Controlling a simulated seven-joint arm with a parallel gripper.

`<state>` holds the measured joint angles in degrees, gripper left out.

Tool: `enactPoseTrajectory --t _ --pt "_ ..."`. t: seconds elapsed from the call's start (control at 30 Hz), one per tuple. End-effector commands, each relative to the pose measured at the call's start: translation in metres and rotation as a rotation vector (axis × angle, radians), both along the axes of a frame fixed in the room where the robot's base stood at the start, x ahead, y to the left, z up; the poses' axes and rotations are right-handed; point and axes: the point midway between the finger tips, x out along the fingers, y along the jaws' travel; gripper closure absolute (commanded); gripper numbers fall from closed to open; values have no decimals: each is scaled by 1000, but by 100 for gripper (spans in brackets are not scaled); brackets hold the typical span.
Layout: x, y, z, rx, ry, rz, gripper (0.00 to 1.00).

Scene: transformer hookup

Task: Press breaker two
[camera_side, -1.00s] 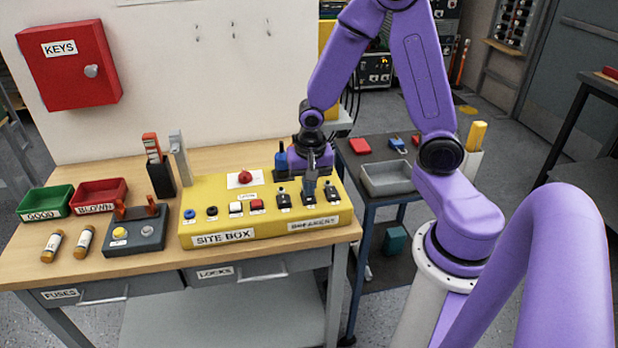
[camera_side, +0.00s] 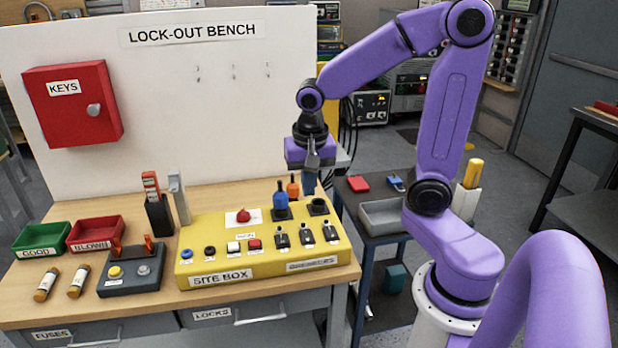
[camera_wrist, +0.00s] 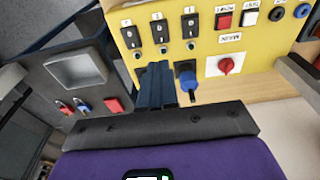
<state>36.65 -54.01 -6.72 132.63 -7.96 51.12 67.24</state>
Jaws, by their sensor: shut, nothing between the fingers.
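Three black breakers sit in a row on the right part of the yellow site box (camera_side: 264,272). The middle breaker (camera_side: 307,235) stands between the left breaker (camera_side: 282,238) and the right breaker (camera_side: 331,232). In the wrist view the middle breaker (camera_wrist: 160,31) is in full view; its small label and lever position are too small to read surely. My gripper (camera_side: 310,186) is shut and empty, raised above the back right of the box, apart from the breakers. Its fingers also show in the wrist view (camera_wrist: 157,88).
A blue plug (camera_side: 280,200) and an orange plug (camera_side: 293,184) stand at the box's back, close beside my gripper. A dark socket (camera_side: 318,205) is right of them. A red knob (camera_side: 243,215) is left. A grey tray (camera_side: 382,216) sits on the side cart.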

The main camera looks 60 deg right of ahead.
Motion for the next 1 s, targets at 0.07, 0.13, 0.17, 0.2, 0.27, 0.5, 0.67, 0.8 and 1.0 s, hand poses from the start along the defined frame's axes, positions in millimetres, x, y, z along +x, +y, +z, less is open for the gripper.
enactPoseTrajectory --t 0.07,0.13,0.17,0.2,0.27,0.5,0.67,0.8,1.0 --pt "0 1 8 1 -2 -1 100" --pt "-1 1 12 1 -2 0 100" --pt "-1 1 13 1 -2 0 100" --pt "-1 1 14 0 0 1 100" --pt "-2 1 15 -1 1 1 100" --pt "-2 1 15 -1 1 1 100" --pt "1 -1 14 -1 1 0 100" --pt "5 -4 14 0 0 -1 100" --pt "9 -8 13 1 -1 -1 100"
